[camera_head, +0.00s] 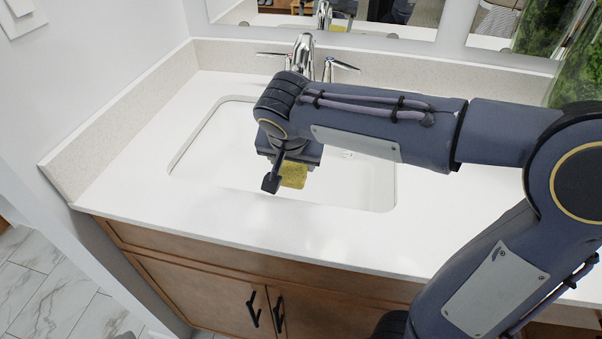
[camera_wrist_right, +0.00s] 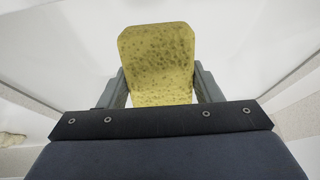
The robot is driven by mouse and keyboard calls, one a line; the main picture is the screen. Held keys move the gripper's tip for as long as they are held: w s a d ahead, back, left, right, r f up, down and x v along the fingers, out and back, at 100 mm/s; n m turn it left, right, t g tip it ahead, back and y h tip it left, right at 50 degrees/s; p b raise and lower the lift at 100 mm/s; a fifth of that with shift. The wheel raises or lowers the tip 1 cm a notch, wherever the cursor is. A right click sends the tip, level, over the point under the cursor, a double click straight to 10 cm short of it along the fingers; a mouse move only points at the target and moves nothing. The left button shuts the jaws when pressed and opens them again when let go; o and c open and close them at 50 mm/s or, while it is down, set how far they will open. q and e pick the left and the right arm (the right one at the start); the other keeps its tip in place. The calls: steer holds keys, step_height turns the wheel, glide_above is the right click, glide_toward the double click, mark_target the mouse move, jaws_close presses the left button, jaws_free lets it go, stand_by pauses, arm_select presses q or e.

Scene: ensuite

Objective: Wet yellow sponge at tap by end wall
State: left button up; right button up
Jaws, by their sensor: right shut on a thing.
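The yellow sponge (camera_head: 293,175) is in my right gripper (camera_head: 283,178), over the front part of the sink basin in the head view. In the right wrist view the sponge (camera_wrist_right: 158,62) sits between both fingers of my right gripper (camera_wrist_right: 160,88), and its pitted face shows. The chrome tap (camera_head: 303,52) stands behind the basin near the end wall, with a lever handle on each side. My right wrist hides the tap's lower part. The sponge is apart from the tap, on the near side of it. My left gripper is not in view.
The white sink basin (camera_head: 215,140) is set into a white countertop (camera_head: 130,160). A low backsplash (camera_head: 225,55) runs along the wall and the left end. A mirror (camera_head: 400,22) hangs behind. A wooden cabinet (camera_head: 200,275) with black handles is below. The counter left of the basin is clear.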

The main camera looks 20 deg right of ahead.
steer(key=shift+s, duration=0.15)
steer(key=shift+w+d+r, duration=0.1)
steer(key=shift+w+d, duration=0.2)
steer(key=w+d+f+p, duration=0.1)
steer(key=w+d, duration=0.2)
steer(key=w, duration=0.3)
steer(key=w+d+f+p, duration=0.1)
steer(key=w+d, duration=0.1)
steer(key=w, duration=0.4)
steer(key=shift+d+f+p, duration=0.35)
steer(key=shift+d, duration=0.05)
stand_by(0.4)
steer(key=shift+s+d, duration=0.3)
steer(key=shift+d, duration=0.2)
steer(key=shift+s, duration=0.1)
